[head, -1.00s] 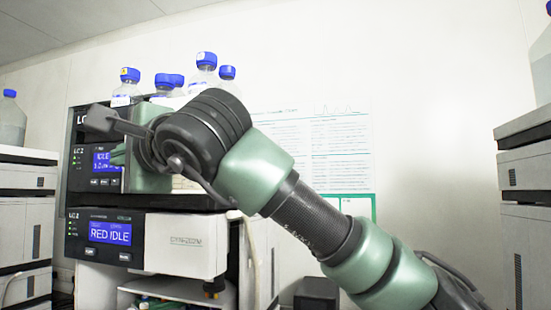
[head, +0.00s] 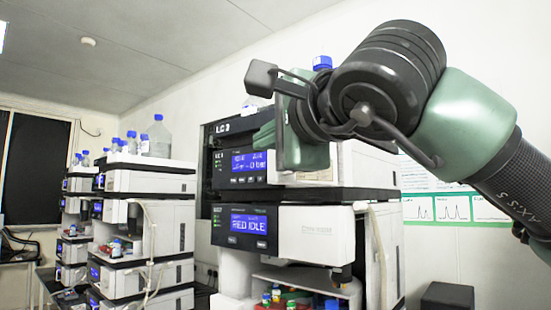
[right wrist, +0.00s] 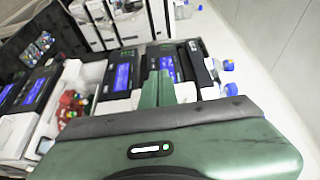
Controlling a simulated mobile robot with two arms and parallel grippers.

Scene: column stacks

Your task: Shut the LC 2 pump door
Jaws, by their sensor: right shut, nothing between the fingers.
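The near instrument stack stands right of centre in the head view. Its upper black-fronted module (head: 222,165) has a blue lit display; the label above looks like "LC 2" or "LC 3", too blurred to be sure. The fingers (right wrist: 164,78) also show in the right wrist view. I cannot tell the pump door's angle, or whether the fingers touch it. My left gripper is not in view.
Blue-capped bottles stand on top; one (head: 322,63) shows behind my arm. An open bay below holds small coloured-cap vials (head: 276,292). Tubing (head: 378,245) hangs at the stack's right. More stacks (head: 150,185) stand at left. A dark box (head: 447,298) sits low at right.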

